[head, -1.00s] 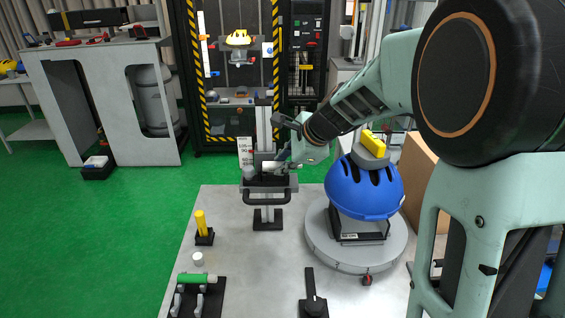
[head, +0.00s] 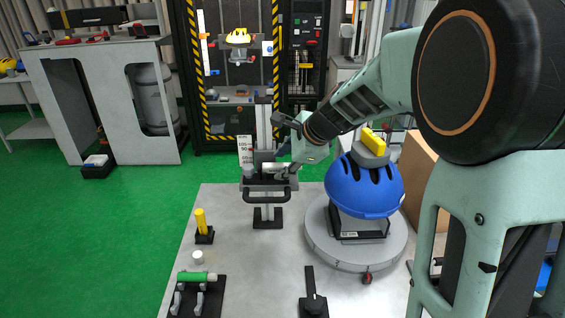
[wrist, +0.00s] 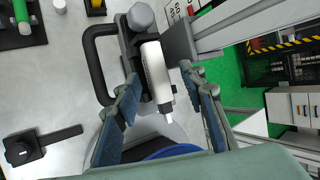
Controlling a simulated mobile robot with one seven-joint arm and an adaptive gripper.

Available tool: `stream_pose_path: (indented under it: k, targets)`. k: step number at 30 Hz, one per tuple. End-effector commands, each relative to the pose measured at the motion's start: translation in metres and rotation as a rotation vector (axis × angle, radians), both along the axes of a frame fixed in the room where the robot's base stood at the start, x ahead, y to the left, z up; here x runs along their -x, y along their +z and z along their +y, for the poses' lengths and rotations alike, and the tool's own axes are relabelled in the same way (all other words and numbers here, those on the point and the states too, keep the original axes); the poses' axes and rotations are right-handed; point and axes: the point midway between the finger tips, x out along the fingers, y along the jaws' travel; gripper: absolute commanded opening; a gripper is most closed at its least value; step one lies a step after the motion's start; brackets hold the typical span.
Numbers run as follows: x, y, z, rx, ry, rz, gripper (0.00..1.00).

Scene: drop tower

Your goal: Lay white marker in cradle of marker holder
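The white marker (wrist: 157,72) lies on the dark cradle of the marker holder (wrist: 134,58), with its narrow white tip pointing toward my gripper in the wrist view. A grey knob sits at its far end. My gripper (wrist: 165,92) is open; its two fingers stand apart on either side of the marker's tip end, with clear gaps. In the head view the white marker (head: 275,167) lies sideways on the holder's carriage (head: 257,181), partly hidden by my gripper (head: 284,160). The holder has a black loop handle and an upright grey post.
A green marker (head: 197,277) lies on a black rack at the table's front left. A yellow post (head: 201,221) and white cap (head: 198,257) stand nearby. A blue helmet (head: 362,187) sits on a round turntable to the right. A black lever block (head: 314,304) is in front.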

Motion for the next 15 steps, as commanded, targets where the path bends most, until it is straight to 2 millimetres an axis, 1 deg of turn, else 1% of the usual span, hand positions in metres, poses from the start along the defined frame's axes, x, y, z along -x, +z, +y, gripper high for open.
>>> stream_pose_path:
  k: [5, 8, 11, 15]
  targets:
    - [0.0, 0.0, 0.0, 0.0, 0.0, 0.0, 0.37]
    - [0.002, 0.005, -0.002, 0.0, -0.001, -0.002, 0.37]
    - [0.008, 0.015, -0.007, 0.001, -0.001, -0.003, 0.37]
    - [0.022, 0.036, -0.017, 0.0, -0.001, -0.005, 0.37]
